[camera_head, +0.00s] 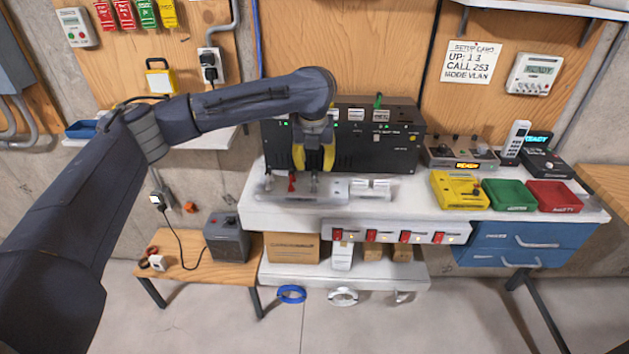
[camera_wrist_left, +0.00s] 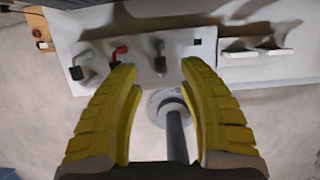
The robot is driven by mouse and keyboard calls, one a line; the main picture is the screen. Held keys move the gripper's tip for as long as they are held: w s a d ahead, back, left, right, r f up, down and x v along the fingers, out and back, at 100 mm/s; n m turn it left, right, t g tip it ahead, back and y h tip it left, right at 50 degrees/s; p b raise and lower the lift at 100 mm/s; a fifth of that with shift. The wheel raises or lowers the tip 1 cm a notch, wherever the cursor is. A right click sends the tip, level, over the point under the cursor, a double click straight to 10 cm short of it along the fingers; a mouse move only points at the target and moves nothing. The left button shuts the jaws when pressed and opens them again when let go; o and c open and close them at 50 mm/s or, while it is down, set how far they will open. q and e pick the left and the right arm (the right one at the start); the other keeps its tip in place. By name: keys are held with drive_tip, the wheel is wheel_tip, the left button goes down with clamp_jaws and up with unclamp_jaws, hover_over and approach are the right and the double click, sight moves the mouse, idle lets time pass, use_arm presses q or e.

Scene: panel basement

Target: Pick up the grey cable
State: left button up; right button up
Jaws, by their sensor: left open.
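The grey cable end (camera_head: 314,182) stands on a pale holder plate (camera_head: 335,191) at the front of the bench. To its left are a red cable end (camera_head: 292,181) and a black one (camera_head: 269,180). My left gripper (camera_head: 314,168) is open, its yellow fingers pointing down above the grey end. In the left wrist view, the grey end (camera_wrist_left: 159,58) shows in the gap just beyond the open fingertips (camera_wrist_left: 160,72). The red end (camera_wrist_left: 119,53) and black end (camera_wrist_left: 83,66) lie left, outside the gap. I see no contact. My right gripper is not in view.
A black equipment box (camera_head: 375,150) stands close behind the holder. Two white clips (camera_head: 370,190) sit to its right. A switch strip (camera_head: 396,233) runs along the bench front.

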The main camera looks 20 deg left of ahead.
sight(315, 171)
use_arm(q)
drive_tip(key=shift+x, duration=2.3)
drive_tip(key=shift+c, duration=0.3)
clamp_jaws()
